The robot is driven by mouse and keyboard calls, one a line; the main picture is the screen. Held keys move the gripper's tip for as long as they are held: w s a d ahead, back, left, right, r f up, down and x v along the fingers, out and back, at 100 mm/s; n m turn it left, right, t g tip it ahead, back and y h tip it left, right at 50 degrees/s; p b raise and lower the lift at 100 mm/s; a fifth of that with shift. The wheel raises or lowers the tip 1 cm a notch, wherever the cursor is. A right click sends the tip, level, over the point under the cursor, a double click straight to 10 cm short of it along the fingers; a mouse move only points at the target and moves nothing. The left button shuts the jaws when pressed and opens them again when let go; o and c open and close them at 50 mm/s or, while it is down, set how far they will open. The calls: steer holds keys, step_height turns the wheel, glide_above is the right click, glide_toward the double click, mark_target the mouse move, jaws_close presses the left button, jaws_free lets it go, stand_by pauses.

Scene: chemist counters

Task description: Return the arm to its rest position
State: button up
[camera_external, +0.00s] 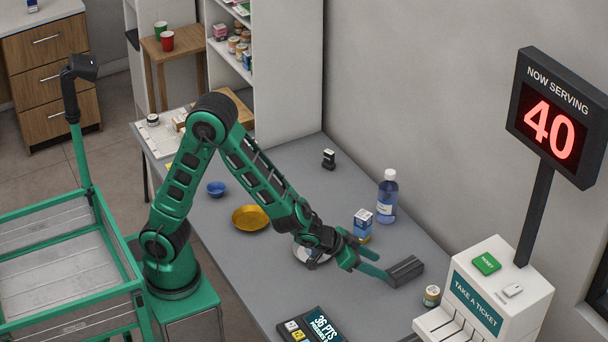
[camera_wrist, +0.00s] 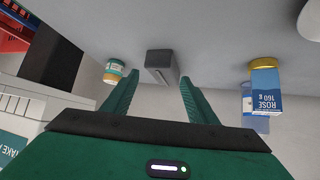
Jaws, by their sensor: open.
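My arm, green and black, reaches out over the grey counter (camera_external: 290,185) from its base at the lower left. My gripper (camera_external: 382,268) is at the right part of the counter, its two green fingers apart with nothing between them. A dark grey block (camera_external: 405,271) lies just beyond the fingertips. In the wrist view the block (camera_wrist: 161,62) shows ahead of the gap between the open fingers, and I cannot tell the exact distance.
A blue-white box (camera_external: 362,225) and a blue bottle (camera_external: 386,197) stand behind the gripper. A small jar (camera_external: 431,296) and the ticket machine (camera_external: 500,285) are to its right.

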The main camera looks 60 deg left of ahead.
steer(key=s+a+r+m+g+y, duration=0.1)
steer(key=s+a+r+g, duration=0.1)
steer(key=s+a, duration=0.5)
steer(key=s+a+r+m+g+y, duration=0.1)
steer(key=s+a+r+g, duration=0.2)
steer(key=s+a, duration=0.4)
steer(key=s+a+r+m+g+y, duration=0.1)
steer(key=s+a+r+g, duration=0.2)
steer(key=s, duration=1.6)
steer(key=a+g, duration=0.1)
steer(key=a, duration=0.3)
steer(key=shift+s+r+g, duration=0.2)
steer(key=shift+s+g, duration=0.1)
